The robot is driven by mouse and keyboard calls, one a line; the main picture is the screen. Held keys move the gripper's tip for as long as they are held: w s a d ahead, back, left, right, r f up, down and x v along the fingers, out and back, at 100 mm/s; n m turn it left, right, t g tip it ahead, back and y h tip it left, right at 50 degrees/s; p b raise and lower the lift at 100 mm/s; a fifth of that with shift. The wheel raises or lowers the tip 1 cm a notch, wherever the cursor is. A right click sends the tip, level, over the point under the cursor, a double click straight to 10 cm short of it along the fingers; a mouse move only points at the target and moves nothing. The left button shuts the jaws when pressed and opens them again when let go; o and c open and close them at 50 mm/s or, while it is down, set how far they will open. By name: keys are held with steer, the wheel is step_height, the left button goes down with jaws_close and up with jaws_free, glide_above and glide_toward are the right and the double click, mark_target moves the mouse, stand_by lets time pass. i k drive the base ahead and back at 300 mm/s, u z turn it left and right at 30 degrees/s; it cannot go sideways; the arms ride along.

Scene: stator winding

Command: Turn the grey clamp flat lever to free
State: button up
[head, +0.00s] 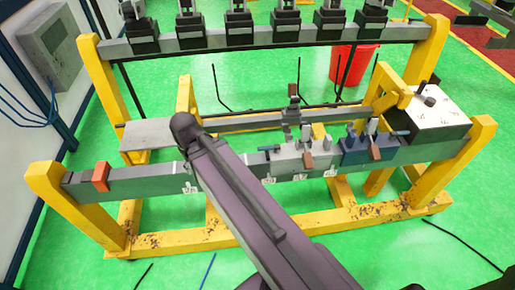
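The grey clamp (287,163) sits on the front rail of the yellow frame, just right of my arm. A blue handle shows at its left, and a small brown flat piece (308,160) stands on its right side. I cannot tell which piece is the flat lever, or its exact angle. A dark blue clamp (366,151) sits to its right with a similar brown piece and blue handle. My arm crosses the lower middle and hides part of the rail left of the grey clamp. I cannot make out my gripper.
The yellow frame (48,190) carries the grey front rail (140,182), with an orange block (100,176) at the left. A white-topped box (437,107) stands at the right end. Behind are a rail of dark fixtures and a red bin (355,62). Green floor is open in front.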

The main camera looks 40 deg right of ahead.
mark_target(276, 147)
steer(key=u, duration=0.1)
steer(key=k, duration=1.55)
steer(key=z, duration=0.85)
steer(key=i, duration=1)
steer(key=z, duration=0.1)
